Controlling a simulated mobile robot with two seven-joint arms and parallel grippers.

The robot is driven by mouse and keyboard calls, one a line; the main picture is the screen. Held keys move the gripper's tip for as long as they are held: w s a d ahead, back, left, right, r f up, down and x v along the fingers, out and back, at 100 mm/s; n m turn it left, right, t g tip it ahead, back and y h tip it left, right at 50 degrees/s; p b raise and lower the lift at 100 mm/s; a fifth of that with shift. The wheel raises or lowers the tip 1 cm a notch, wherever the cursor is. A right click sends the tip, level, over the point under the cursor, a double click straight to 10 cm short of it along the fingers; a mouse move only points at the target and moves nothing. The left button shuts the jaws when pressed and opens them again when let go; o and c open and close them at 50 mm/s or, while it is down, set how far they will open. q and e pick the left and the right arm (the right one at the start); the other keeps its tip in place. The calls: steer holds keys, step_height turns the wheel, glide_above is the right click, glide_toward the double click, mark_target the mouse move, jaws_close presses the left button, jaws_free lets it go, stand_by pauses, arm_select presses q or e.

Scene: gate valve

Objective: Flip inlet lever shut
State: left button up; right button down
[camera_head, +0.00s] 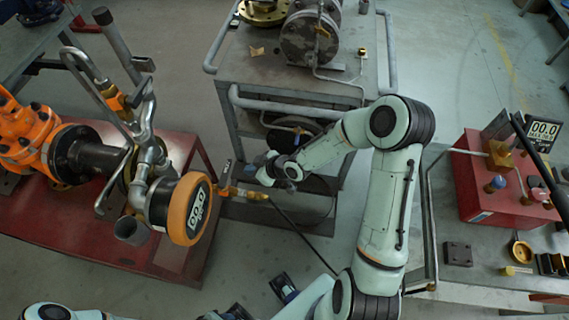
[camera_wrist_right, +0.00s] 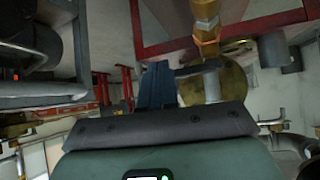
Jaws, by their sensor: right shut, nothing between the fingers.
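A brass fitting (camera_head: 245,193) with a small upright grey lever (camera_head: 226,172) juts right from the pipework on the red stand. I take this as the inlet lever; its exact setting is too small to tell. My right gripper (camera_head: 262,166) is shut and empty, just right of the lever and above the fitting. In the right wrist view the shut blue-grey fingers (camera_wrist_right: 158,85) lie beside a brass fitting (camera_wrist_right: 207,32) and a dark bar (camera_wrist_right: 202,67). I cannot tell whether they touch it.
An orange-rimmed gauge (camera_head: 188,209) and grey pipes stand close left of the right gripper. A grey metal cart (camera_head: 268,82) with flanged parts is behind it. A dark hose (camera_head: 300,238) runs below. A red box (camera_head: 492,195) sits on the right bench.

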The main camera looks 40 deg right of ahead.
arm_select(q)
steer(key=w+r+p, duration=0.3)
steer(key=r+p, duration=0.2)
steer(key=r, duration=0.1)
steer(key=shift+d, duration=0.2)
arm_select(e)
steer(key=w+d+v, duration=0.1)
steer(key=v, duration=0.9)
steer(key=shift+d, duration=0.35)
steer(key=shift+s, duration=0.2)
